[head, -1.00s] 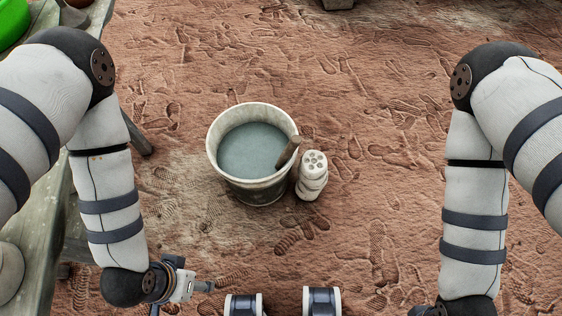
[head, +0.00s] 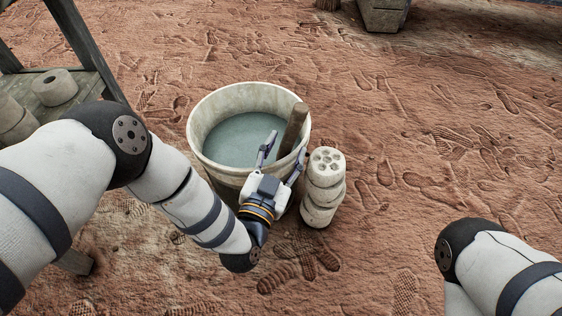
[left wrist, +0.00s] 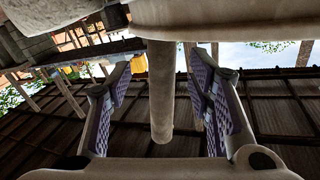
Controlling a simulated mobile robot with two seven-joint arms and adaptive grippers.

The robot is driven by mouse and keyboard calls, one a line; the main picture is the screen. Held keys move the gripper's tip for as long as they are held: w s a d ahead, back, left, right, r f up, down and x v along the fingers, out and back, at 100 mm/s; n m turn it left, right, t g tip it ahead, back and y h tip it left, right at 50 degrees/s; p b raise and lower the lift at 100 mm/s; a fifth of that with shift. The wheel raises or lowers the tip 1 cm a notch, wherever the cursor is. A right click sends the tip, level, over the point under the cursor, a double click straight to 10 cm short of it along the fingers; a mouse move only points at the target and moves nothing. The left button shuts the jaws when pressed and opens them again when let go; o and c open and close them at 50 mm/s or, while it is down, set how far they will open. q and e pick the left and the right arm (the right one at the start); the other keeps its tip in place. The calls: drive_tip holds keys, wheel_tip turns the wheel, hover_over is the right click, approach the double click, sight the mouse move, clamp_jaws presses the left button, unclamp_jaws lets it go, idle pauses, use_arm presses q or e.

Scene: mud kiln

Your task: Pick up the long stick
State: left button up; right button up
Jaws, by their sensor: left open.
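The long stick (head: 293,128) is brown and leans in a pale bucket (head: 202,108) of grey-blue water. Its upper end sticks up past the bucket's right rim, and its lower part is hidden in the water. My left gripper (head: 286,148) is open at the near right rim, with its fingers on either side of the stick. In the left wrist view, the stick (left wrist: 161,95) stands between the two spread fingers of my left gripper (left wrist: 158,72), with visible gaps on both sides. My right gripper is out of view.
A stack of pale perforated clay cylinders (head: 324,185) stands right of the bucket, close to my left gripper. A wooden table (head: 88,98) with clay pieces is at the left.

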sight(287, 143)
use_arm(q)
drive_tip(key=b+x, duration=0.1)
drive_tip(key=x, duration=0.3)
drive_tip(key=shift+w+b, duration=0.2)
drive_tip(key=shift+b, duration=0.2)
drive_tip(key=shift+w+r, duration=0.1)
clamp_jaws()
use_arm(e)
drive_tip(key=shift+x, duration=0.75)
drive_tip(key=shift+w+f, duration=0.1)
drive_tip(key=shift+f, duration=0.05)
